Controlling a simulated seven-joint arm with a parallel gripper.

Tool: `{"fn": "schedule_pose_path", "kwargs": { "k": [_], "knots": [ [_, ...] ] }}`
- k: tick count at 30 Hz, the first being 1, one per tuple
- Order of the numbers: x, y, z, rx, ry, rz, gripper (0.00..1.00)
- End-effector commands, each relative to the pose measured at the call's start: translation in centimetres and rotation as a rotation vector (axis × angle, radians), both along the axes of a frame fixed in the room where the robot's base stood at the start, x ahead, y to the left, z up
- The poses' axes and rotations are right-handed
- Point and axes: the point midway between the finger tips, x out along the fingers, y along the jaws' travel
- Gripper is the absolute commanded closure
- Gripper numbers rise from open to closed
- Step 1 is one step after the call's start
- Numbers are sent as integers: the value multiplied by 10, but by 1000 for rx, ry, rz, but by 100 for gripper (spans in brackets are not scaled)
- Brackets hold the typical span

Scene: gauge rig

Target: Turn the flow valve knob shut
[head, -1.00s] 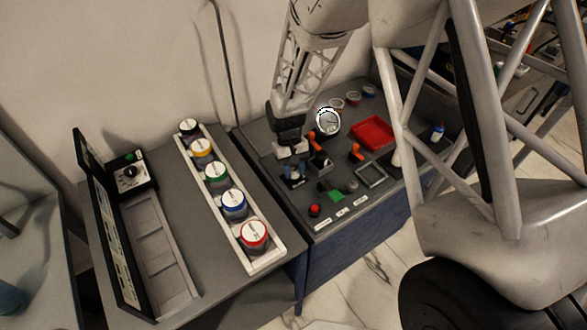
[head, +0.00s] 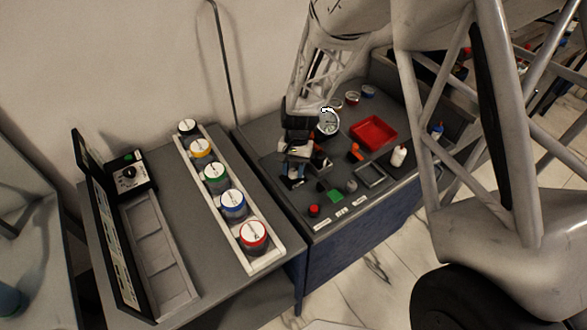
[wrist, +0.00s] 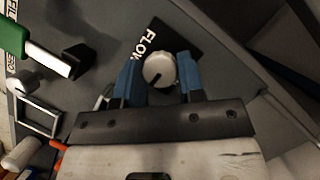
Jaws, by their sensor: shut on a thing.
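The flow valve knob (wrist: 160,71) is a round, pale grey dial with a dark pointer mark toward its lower left in the wrist view. It sits by a black plate (wrist: 176,40) lettered "FLOW". My gripper (wrist: 158,66) has its blue fingers on either side of the knob and is shut on it.
A round gauge (head: 328,124) stands just behind my gripper. A red tray (head: 373,133), an orange-handled part (head: 355,152), a green block (head: 334,196) and a red button (head: 314,210) are nearby. A rack of coloured-rimmed jars (head: 245,262) is on the left bench.

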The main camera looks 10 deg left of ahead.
Motion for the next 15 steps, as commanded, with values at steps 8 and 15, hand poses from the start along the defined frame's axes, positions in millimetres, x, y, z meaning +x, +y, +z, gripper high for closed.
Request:
{"fn": "schedule_pose_path", "kwargs": {
  "k": [8, 15],
  "knots": [
    [0, 0, 1, 0, -1, 0, 88],
    [0, 0, 0, 0, 0, 0, 39]
  ]
}}
